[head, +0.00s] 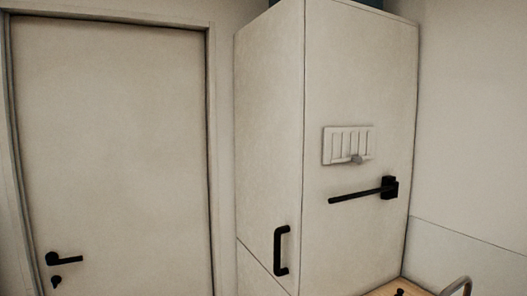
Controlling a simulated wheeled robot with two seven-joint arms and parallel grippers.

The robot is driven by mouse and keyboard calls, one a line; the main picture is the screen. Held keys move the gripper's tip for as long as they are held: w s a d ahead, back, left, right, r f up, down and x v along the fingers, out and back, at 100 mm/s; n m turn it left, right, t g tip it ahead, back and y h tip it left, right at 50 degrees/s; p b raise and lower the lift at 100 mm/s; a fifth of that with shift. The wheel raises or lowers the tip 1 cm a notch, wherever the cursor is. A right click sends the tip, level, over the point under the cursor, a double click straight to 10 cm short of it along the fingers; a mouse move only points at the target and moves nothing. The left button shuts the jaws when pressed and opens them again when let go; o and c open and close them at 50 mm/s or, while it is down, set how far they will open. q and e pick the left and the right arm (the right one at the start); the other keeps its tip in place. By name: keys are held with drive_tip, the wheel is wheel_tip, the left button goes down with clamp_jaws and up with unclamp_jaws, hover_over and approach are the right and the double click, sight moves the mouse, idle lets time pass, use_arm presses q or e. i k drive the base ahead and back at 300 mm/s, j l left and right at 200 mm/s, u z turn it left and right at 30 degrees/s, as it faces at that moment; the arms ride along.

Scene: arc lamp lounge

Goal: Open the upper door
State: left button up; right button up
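A tall off-white cabinet stands right of centre in the head view. Its upper door (268,130) is on the narrow left face and looks shut, flush with the cabinet side. A black vertical bar handle (281,251) sits near the door's lower right corner. A slanting seam below separates it from a lower door (256,276), which is mostly cut off by the frame's bottom edge. Neither of my grippers is in view, and nothing touches the handle.
A closed room door (110,150) with a black lever handle (64,259) is at left. The cabinet's right side carries a pale slotted panel (347,144) and a protruding black bar (358,194). A wooden counter (380,291) and curved metal tube (457,286) show at bottom right.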

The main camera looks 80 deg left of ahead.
sight(269, 60)
drive_tip(key=u, duration=2.75)
